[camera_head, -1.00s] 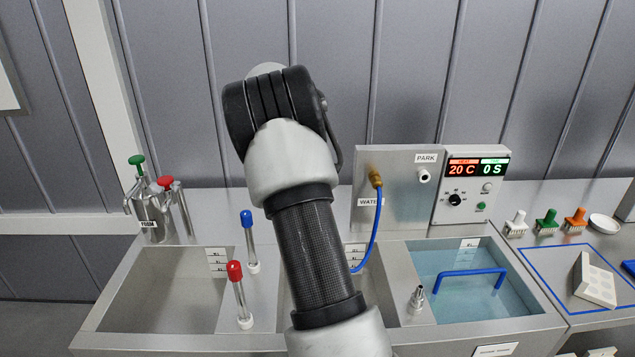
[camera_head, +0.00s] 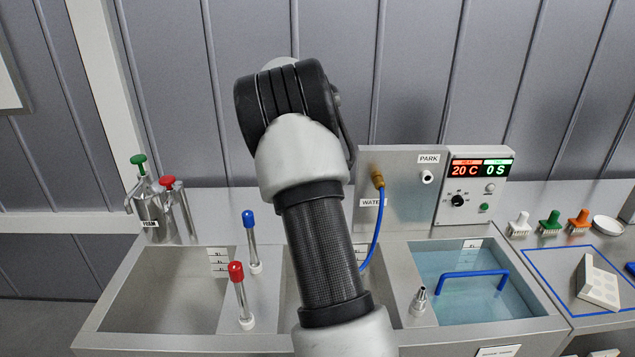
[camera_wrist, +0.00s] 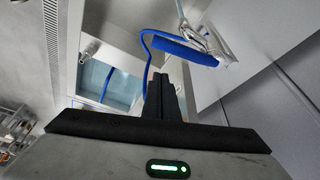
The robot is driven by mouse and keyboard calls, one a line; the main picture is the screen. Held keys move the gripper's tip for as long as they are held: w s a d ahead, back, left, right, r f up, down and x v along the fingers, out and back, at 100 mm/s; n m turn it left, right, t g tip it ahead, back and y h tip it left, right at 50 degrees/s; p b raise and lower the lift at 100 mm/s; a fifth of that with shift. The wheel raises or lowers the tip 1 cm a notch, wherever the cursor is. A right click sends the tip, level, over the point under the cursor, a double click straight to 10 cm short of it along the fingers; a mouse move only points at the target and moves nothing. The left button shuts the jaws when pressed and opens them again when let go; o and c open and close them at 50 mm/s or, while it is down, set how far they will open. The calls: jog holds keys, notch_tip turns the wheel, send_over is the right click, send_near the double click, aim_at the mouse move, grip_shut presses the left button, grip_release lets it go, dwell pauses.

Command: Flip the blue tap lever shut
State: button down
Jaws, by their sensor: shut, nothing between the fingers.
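In the wrist view, a thick blue bar (camera_wrist: 185,50), which looks like the tap lever, lies beyond my fingertips, slightly to the right. Its right end meets a pale metal fitting (camera_wrist: 217,46), and a thin blue hose (camera_wrist: 145,75) curves down near its left end. I cannot tell exactly how bar and hose join. My gripper (camera_wrist: 160,82) is shut and empty, apparently short of the bar; contact is not clear. In the head view my arm hides the gripper and lever; the blue hose (camera_head: 377,235) hangs from a brass fitting (camera_head: 377,180) on the WATER panel (camera_head: 400,165).
A water basin (camera_head: 425,340) with a blue handle (camera_head: 475,273) is at right. Upright tubes with blue (camera_head: 248,217) and red (camera_head: 236,271) caps stand left of my arm. A control box (camera_head: 474,190) reads 20 C, 0 S. Pump bottles (camera_head: 150,210) stand far left.

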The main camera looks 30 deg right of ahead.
jog(key=d+v, duration=0.1)
jog(key=v, duration=0.8)
jog(key=shift+w+a+r, duration=0.2)
jog(key=shift+w+r, duration=0.1)
jog(key=shift+r, duration=0.25)
